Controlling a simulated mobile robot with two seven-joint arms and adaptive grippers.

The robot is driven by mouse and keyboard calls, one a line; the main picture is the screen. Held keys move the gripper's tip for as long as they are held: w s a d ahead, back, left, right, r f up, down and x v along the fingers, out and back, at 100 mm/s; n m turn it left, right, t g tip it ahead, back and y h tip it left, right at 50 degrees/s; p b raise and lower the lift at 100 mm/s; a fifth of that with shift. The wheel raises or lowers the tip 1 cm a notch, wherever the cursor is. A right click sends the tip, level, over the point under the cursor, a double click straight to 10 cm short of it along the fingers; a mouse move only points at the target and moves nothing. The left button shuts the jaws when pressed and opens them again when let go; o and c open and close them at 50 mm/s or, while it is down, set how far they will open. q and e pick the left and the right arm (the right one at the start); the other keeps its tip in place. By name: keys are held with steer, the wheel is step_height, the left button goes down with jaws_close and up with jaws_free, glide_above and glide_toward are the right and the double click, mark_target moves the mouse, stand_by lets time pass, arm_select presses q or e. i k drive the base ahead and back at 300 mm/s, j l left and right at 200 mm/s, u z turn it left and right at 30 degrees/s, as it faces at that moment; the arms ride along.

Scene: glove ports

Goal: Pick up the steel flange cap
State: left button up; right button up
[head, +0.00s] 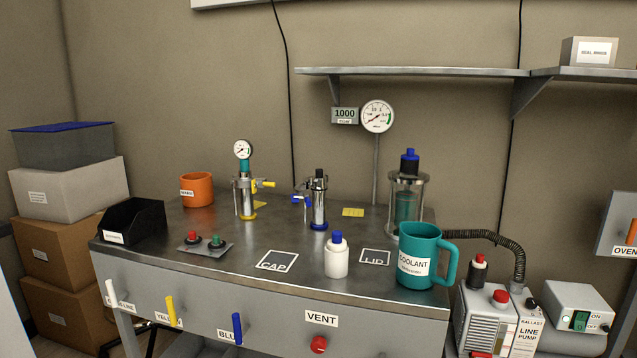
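I cannot pick out a loose steel flange cap for certain. The square marked CAP (277,261) on the bench is bare. A steel vessel with a yellow base ring (246,198) stands at the back left, with a gauge on top and a yellow-handled side valve. A second steel vessel with a blue base ring (319,205) stands mid-bench, with a dark fitting on top and a blue-handled valve at its left. A cap could be part of either top, but I cannot tell. Neither of my grippers shows in the head view.
A teal COOLANT mug (418,258) stands at the front right, before a clear cylinder (407,195). A white bottle (336,258) stands beside the bare LID square (375,257). A black bin (130,220), orange mug (197,189) and button plate (205,246) occupy the left.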

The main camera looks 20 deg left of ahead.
mark_target(320, 180)
steer(key=i+j+z, duration=0.2)
steer(key=j, duration=0.2)
steer(key=i+j+z, duration=0.2)
steer(key=j, duration=0.25)
steer(key=j+z, duration=0.2)
steer(key=j, duration=0.25)
